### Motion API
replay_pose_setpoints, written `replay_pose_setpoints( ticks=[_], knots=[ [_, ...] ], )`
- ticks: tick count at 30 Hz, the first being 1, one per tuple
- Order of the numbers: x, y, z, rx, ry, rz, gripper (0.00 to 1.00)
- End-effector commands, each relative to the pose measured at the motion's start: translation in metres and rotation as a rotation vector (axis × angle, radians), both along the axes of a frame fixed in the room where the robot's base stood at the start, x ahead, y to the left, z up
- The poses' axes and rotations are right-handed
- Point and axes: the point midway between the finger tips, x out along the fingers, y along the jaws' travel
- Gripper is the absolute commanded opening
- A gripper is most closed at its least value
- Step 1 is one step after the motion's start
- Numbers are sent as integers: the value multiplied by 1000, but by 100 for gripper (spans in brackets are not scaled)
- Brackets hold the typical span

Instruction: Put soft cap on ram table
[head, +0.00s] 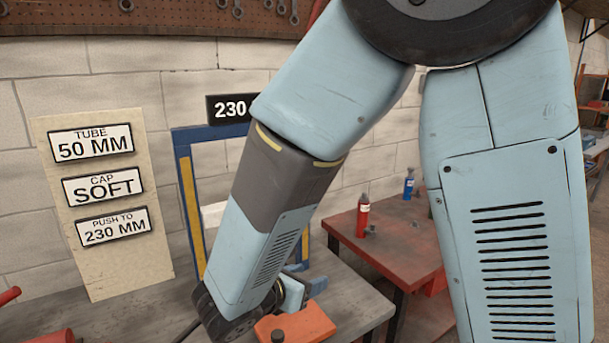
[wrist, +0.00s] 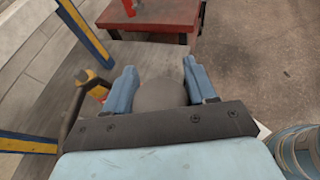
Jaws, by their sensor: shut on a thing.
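My gripper (wrist: 160,80) is shut on a grey rounded thing (wrist: 160,94) in the wrist view, with one light blue finger on each side. Its grey colour and round top fit a cap, but no marking shows on it. In the head view my gripper (head: 304,281) is low over the bench, mostly hidden behind my arm. The blue press frame (head: 189,200) with yellow stripes stands behind my arm, and its "230" sign (head: 229,108) shows. A pale block (head: 213,214) shows inside the frame. I cannot make out the ram table, which my arm may hide.
A board (head: 100,270) reads "TUBE 50 MM", "CAP SOFT", "PUSH TO 230 MM". An orange block (head: 296,326) is at the front of the grey bench (head: 352,295). A red table (head: 395,238) behind holds a red bottle (head: 362,217) and a blue bottle (head: 409,186).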

Motion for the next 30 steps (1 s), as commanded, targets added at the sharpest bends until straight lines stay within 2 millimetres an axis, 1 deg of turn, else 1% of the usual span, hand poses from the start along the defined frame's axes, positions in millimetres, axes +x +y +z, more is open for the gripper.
replay_pose_setpoints(
  ticks=[1, 3, 8, 27, 30],
  knots=[
    [12, -11, -9, -5, 3, -15, 22],
    [27, -24, -21, -6, 3, -29, 22],
    [63, -53, -49, -6, 3, -58, 22],
    [216, -176, -165, -4, 2, -182, 22],
    [238, -193, -182, -2, 1, -198, 22]
  ],
)
